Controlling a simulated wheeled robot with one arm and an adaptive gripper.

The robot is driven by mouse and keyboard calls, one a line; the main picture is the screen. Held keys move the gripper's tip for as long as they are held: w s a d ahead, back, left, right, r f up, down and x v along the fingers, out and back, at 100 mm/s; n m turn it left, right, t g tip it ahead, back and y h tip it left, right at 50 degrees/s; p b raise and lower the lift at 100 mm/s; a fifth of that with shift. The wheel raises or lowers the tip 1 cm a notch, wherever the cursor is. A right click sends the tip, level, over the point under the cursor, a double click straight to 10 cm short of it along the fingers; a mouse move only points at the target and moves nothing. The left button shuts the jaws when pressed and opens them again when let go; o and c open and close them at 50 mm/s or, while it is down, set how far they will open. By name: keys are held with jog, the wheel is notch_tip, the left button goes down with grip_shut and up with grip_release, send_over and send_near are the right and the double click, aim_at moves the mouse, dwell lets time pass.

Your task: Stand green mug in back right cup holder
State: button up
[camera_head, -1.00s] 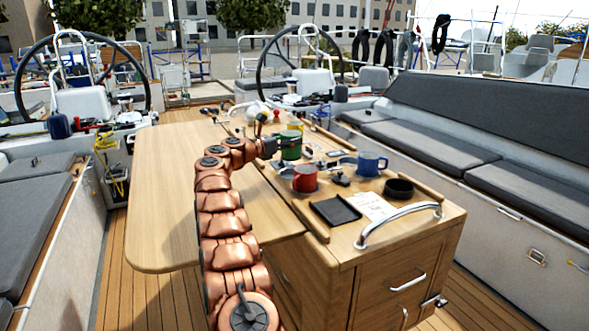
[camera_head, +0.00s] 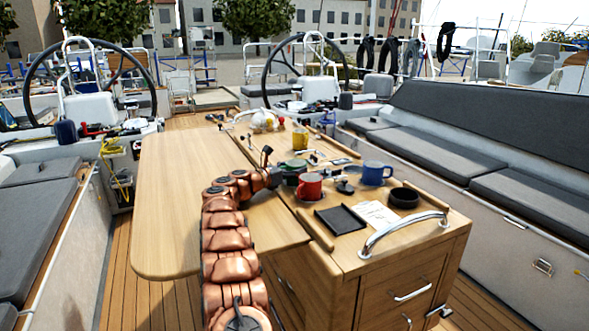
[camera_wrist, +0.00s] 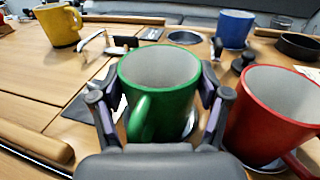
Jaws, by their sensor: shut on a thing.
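The green mug (camera_wrist: 165,90) stands about upright in the middle of the wrist view, handle toward the camera. My gripper (camera_wrist: 160,105) is shut on it, one finger on each side. In the head view the mug (camera_head: 294,164) is partly hidden behind my gripper (camera_head: 281,176) and the red mug. A metal cup-holder ring (camera_wrist: 190,124) shows at the mug's lower right; I cannot tell whether its base is inside the ring. An empty round cup holder (camera_wrist: 185,37) lies beyond the mug, left of the blue mug (camera_wrist: 235,28).
The red mug (camera_wrist: 270,110) stands close to my gripper's right finger. The yellow mug (camera_wrist: 60,25) stands farther left. A black round bowl (camera_head: 403,197), a black tray (camera_head: 340,219) and a white paper (camera_head: 376,214) lie near the handrail (camera_head: 400,235). The left tabletop is bare.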

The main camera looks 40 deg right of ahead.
jog(key=shift+f+b, duration=0.35)
jog(key=shift+b, duration=0.1)
jog(key=o, duration=1.2)
jog(key=shift+r, duration=0.1)
jog(key=shift+r+p, duration=0.35)
jog(key=shift+p, duration=0.2)
jog(key=a+b, duration=0.1)
jog(key=a, duration=0.3)
jog(key=a+b, duration=0.1)
jog(key=a, duration=0.3)
jog(key=w+a+b, duration=0.1)
jog(key=a, duration=0.3)
